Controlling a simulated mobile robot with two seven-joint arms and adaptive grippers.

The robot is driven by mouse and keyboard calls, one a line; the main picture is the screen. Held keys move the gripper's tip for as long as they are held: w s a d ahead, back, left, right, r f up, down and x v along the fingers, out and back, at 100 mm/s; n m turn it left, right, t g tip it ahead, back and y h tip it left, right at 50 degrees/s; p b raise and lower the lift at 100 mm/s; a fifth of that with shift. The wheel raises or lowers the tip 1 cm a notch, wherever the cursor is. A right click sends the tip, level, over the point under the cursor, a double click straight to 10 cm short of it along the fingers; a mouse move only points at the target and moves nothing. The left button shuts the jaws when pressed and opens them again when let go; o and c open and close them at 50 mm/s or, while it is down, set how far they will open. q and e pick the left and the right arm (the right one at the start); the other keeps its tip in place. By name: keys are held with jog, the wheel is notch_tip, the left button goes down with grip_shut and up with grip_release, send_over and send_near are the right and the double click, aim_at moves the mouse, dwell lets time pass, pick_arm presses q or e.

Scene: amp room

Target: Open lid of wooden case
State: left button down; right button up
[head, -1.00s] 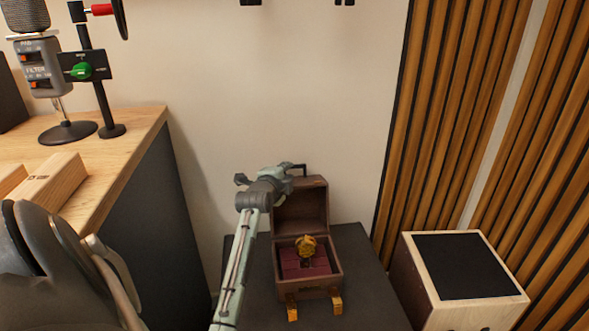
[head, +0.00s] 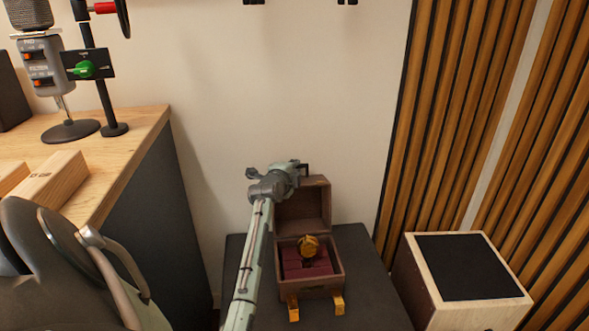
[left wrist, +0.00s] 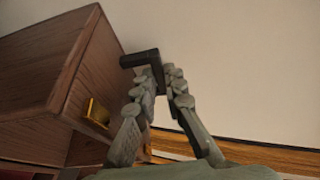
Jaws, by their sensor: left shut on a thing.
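The wooden case (head: 337,283) sits on a dark stand against the wall. Its lid (head: 313,208) is up, tilted back near upright, and the reddish inside with a gold piece (head: 308,245) shows. My left gripper (head: 299,171) is at the top of the lid. In the left wrist view its fingers (left wrist: 166,76) are shut on the black handle (left wrist: 138,59) on the lid (left wrist: 65,70). A gold latch (left wrist: 96,112) shows below. The arm covers part of the case's left side. My right gripper is not in view.
The dark stand top (head: 370,290) has bare room right of the case. A wooden box with a black top (head: 465,267) stands to the right.

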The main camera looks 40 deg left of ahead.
pick_arm(q)
jog(key=shift+s, duration=0.1)
jog(key=shift+s+d+t, duration=0.25)
jog(key=shift+d+t, duration=0.05)
jog(key=s+d+r+m+t+y+b, duration=0.1)
jog(key=s+d+r+t+y+b, duration=0.1)
jog(key=d, duration=0.3)
jog(key=shift+s+r+m+t, duration=0.3)
jog(key=shift+s+r+t, duration=0.25)
jog(key=shift+s, duration=0.3)
jog(key=c, duration=1.9)
grip_release()
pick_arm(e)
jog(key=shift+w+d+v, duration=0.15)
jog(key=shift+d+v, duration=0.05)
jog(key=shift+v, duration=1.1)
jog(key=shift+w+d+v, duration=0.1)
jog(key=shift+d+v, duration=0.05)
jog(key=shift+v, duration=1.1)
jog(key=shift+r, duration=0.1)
pick_arm(q)
jog(key=v, duration=1.2)
jog(key=shift+d+f, duration=0.1)
